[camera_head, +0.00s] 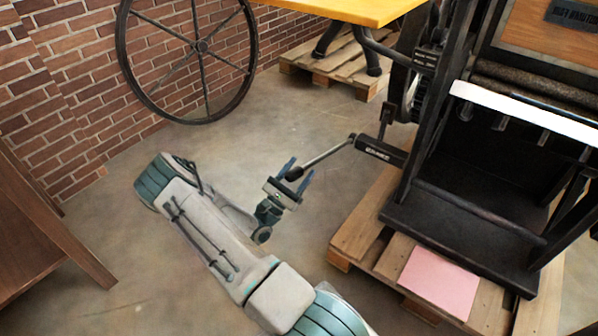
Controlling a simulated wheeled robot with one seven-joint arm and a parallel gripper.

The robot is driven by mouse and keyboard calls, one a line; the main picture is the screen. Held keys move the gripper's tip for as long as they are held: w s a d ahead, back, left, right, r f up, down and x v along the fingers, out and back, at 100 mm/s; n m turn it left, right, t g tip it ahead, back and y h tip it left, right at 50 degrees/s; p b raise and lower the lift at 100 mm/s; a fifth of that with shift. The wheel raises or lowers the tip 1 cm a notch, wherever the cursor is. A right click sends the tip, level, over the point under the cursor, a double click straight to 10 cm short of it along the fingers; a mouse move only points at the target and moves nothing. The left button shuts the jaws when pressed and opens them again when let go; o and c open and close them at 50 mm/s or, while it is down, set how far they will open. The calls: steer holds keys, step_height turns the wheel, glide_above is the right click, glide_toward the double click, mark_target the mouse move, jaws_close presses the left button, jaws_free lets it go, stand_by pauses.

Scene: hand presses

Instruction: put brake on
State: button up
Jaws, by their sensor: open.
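The brake is a black housing (379,152) with a white label, fixed to the left side of the black press. A thin grey metal lever (325,155) runs from it down and to the left and ends in a black knob (293,174). My gripper (298,172) is open, with one blue-tipped finger on each side of the knob in the picture. I cannot tell whether either finger touches the knob, or how deep the knob sits between the fingers.
The black press (470,205) stands on a wooden pallet (357,222) at the right, with a pink sheet (440,282) at its foot. A large spoked wheel (204,47) is by the brick wall. A brown wooden table (40,235) is at left. Floor around my arm is clear.

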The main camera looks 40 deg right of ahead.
steer(key=shift+a+f, duration=0.2)
steer(key=shift+a, duration=0.3)
steer(key=p+v, duration=0.2)
steer(key=v, duration=1)
steer(key=shift+a+f, duration=0.25)
steer(key=shift+f, duration=0.15)
steer(key=shift+s, duration=0.1)
